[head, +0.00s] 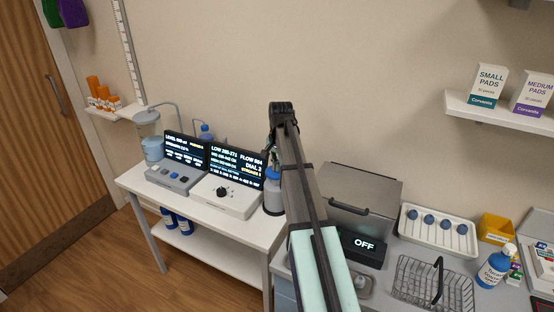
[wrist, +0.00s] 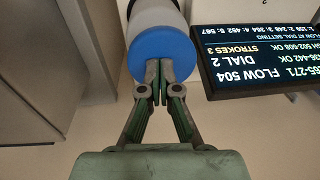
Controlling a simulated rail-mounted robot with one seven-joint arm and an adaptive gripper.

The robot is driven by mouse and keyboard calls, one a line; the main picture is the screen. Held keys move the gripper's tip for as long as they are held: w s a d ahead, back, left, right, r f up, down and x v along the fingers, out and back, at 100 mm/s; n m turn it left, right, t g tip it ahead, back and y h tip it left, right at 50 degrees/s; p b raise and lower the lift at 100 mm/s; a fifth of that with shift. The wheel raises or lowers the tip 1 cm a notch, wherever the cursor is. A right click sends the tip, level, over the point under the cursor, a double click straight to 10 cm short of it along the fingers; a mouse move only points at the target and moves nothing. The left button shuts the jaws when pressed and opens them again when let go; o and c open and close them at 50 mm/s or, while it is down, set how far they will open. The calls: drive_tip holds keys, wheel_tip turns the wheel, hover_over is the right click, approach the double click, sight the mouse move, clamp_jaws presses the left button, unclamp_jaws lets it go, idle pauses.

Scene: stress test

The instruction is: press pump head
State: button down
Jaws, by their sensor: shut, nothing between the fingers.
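A grey cylindrical bottle (head: 273,202) with a blue top (head: 273,173) stands at the right end of the white table, beside the dial console. My arm partly hides it in the head view. In the wrist view the round blue top (wrist: 143,47) faces the camera, with the pale body (wrist: 155,14) behind it. My gripper (wrist: 158,98) is shut and empty, its fingertips overlapping the edge of the blue top. I cannot tell whether they touch it. In the head view my gripper (head: 273,152) shows just above the bottle.
A display (head: 238,162) reading FLOW 504, DIAL 2, STROKES 3 stands left of the bottle, close by in the wrist view (wrist: 255,55). A grey metal box (head: 365,185) stands to the right.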

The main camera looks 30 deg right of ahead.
sight(279, 173)
drive_tip(key=shift+f, duration=0.1)
wheel_tip(279, 173, down, 4)
drive_tip(key=shift+r+b, duration=0.2)
drive_tip(key=shift+b, duration=0.35)
drive_tip(key=shift+s, duration=0.1)
drive_tip(key=shift+r, duration=0.1)
drive_tip(key=shift+r+p, duration=0.55)
drive_tip(key=shift+r, duration=0.05)
wheel_tip(279, 173, up, 13)
drive_tip(key=s+b, duration=0.1)
drive_tip(key=shift+d, duration=0.15)
drive_tip(key=shift+s, duration=0.1)
